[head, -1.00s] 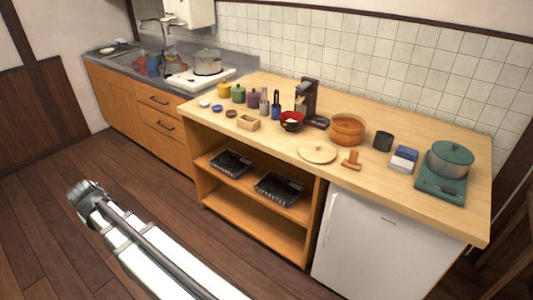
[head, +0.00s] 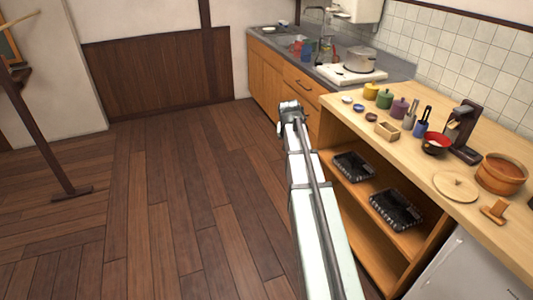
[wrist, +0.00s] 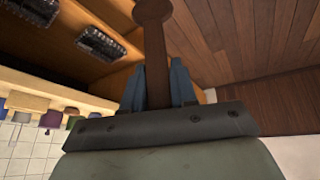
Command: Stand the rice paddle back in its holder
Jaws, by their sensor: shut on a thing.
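My gripper (wrist: 157,72) shows in the wrist view with its blue fingers shut on a brown wooden rice paddle (wrist: 153,35). The paddle's narrow part lies between the fingers and its rounded end points to the top of the picture. In the head view my arm reaches up the middle, in front of the counter; I cannot make out the fingers or paddle there. A small wooden stand (head: 494,211) sits near the counter's front edge, right of a round lid (head: 456,186). It may be the holder, but I cannot tell for sure.
The wooden counter (head: 393,149) holds a tub (head: 502,174), a red-and-black bowl (head: 436,143) and several small jars and utensil cups. Two black trays (head: 395,208) lie on the shelf below. The floor at left (head: 160,215) is clear.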

